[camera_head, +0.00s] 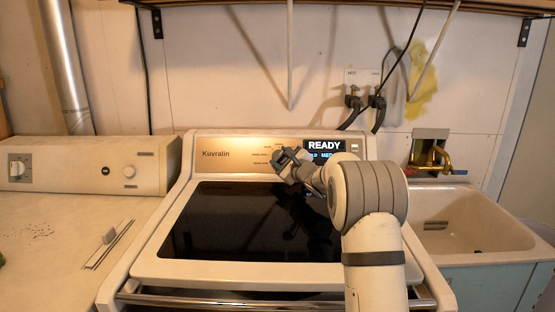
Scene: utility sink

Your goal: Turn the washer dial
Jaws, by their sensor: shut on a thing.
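The washer (154,271) stands in the middle of the view, with a white body and a dark glass lid (225,225). Its tan control panel (230,148) carries the name "Kuvralin", small labels, and a display (325,146) reading "READY". My gripper (284,158) is at the panel, just left of the display. It is shut on the washer dial, which the jaws hide almost wholly from this view. My arm reaches in from the lower right and covers the right part of the panel and lid.
A second appliance (75,165) with a small knob and a dial stands to the left. A sink (470,215) with a brass faucet (430,153) is at the right. Hoses and valves (365,100) are on the wall behind. Space above the lid's left half is clear.

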